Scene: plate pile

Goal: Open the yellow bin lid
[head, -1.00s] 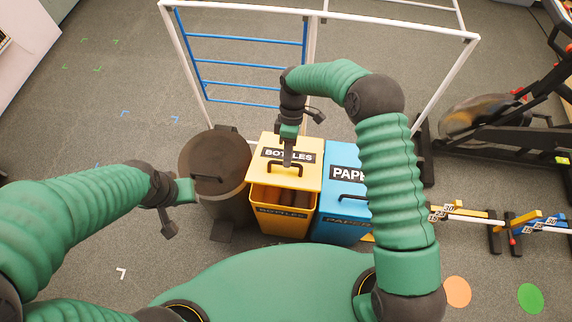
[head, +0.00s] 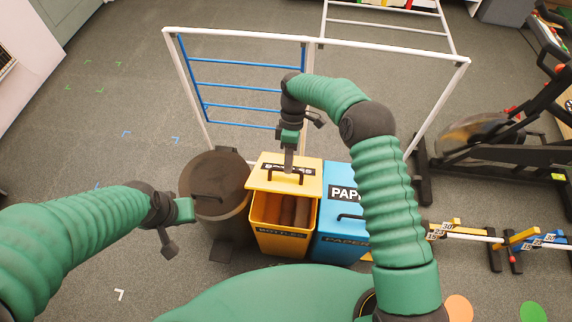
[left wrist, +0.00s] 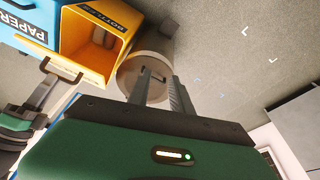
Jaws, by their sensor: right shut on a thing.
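The yellow bin (head: 283,243) stands in the middle of the head view. Its lid (head: 262,178) is raised and tilted up at the front, so the bin's inside shows below it, with brown bottle shapes (head: 296,210) in it. My right gripper (head: 289,168) reaches down from above and is shut on the lid's dark handle (head: 300,173). In the left wrist view the yellow bin (left wrist: 112,68) shows its open mouth. My left gripper (left wrist: 160,88) is empty, its two fingers apart, in front of the round dark bin and away from the yellow lid.
A round dark bin (head: 222,211) stands left of the yellow bin. A blue paper bin (head: 338,222) stands close against its right side. A white frame with blue bars (head: 240,87) stands behind. Exercise equipment (head: 478,155) is at the right. The floor at the left is clear.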

